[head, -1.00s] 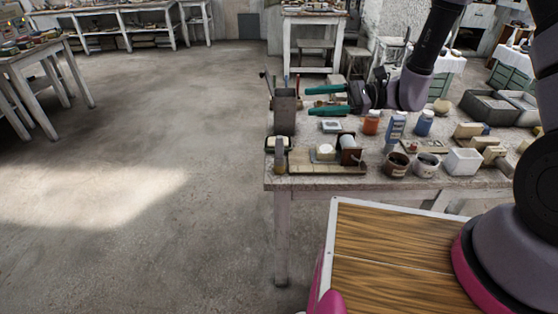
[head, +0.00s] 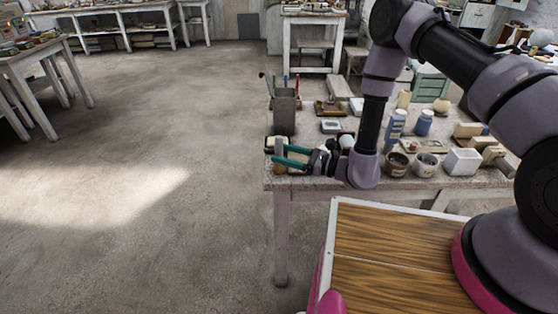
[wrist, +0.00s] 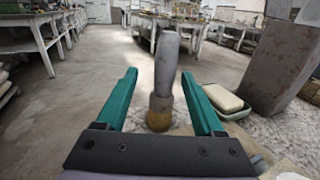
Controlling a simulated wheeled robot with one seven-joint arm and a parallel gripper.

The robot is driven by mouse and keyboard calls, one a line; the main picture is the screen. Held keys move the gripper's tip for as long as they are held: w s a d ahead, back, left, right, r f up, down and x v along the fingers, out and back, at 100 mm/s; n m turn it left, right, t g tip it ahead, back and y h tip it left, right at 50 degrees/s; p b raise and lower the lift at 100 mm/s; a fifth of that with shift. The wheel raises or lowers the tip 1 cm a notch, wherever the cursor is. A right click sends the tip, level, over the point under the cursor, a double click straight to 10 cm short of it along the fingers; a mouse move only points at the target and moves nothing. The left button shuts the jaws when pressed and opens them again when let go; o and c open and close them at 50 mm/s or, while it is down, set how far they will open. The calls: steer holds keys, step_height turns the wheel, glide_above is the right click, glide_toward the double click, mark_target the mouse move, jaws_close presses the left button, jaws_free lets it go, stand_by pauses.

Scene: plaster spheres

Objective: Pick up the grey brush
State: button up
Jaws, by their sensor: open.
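The grey brush stands upright on its bristles near the left front corner of the worktable. In the wrist view its rounded grey handle (wrist: 166,62) rises above a tan bristle end (wrist: 159,116). In the head view its handle (head: 279,145) shows partly behind my teal fingers. My gripper (head: 279,154) is level and points left, low over the table's front left part. In the wrist view my gripper (wrist: 158,74) is open, with one finger on either side of the brush and gaps visible on both sides. Whether the fingertips reach past the handle is hard to tell.
A tall grey container (wrist: 282,62) and a cream block (wrist: 222,97) stand close right of the brush in the wrist view. Jars (head: 397,164), bottles (head: 424,122) and a white box (head: 462,161) occupy the table's right part. Open floor (head: 150,150) lies left.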

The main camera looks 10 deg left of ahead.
steer(key=a, duration=0.2)
steer(key=w+a, duration=0.1)
steer(key=a, duration=0.2)
steer(key=shift+w+a, duration=0.1)
steer(key=shift+w, duration=0.1)
jaws_close()
